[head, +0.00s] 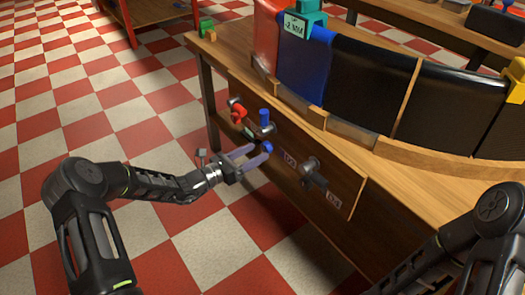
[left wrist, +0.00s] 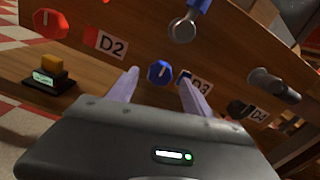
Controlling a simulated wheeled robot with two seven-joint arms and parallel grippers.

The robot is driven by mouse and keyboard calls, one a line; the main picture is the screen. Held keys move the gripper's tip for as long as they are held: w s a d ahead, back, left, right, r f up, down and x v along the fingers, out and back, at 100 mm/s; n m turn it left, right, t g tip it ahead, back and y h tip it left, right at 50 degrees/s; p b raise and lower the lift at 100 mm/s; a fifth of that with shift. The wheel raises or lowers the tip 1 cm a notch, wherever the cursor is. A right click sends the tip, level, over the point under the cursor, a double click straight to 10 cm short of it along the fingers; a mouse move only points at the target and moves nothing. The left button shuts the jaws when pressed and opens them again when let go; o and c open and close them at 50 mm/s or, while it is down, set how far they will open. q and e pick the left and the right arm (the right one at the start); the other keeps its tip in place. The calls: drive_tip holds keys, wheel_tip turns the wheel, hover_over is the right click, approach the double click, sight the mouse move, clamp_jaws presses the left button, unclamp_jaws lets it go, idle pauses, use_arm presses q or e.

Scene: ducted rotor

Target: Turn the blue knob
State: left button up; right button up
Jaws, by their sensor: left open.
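The blue knob (left wrist: 160,73) is a small faceted dial with a white mark, on the wooden panel between the D2 and D3 labels. In the head view the blue knob (head: 267,146) is just beyond the fingertips. My left gripper (head: 259,155) is open in front of the panel. In the left wrist view the fingers of my left gripper (left wrist: 160,76) stand on either side of the knob, with gaps showing. Whether the tips reach around it in depth, I cannot tell. My right gripper is out of view.
A red knob (left wrist: 48,24) and a blue-handled lever (head: 264,117) are close by on the panel. A grey handle (head: 313,172) sticks out to the right. The table (head: 450,205) carries a curved row of dark panels (head: 370,83). Checkered floor (head: 60,120) is free at left.

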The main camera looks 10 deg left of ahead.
sight(264, 149)
use_arm(q)
drive_tip(key=shift+b+x, duration=0.3)
drive_tip(key=shift+x, duration=1.55)
clamp_jaws()
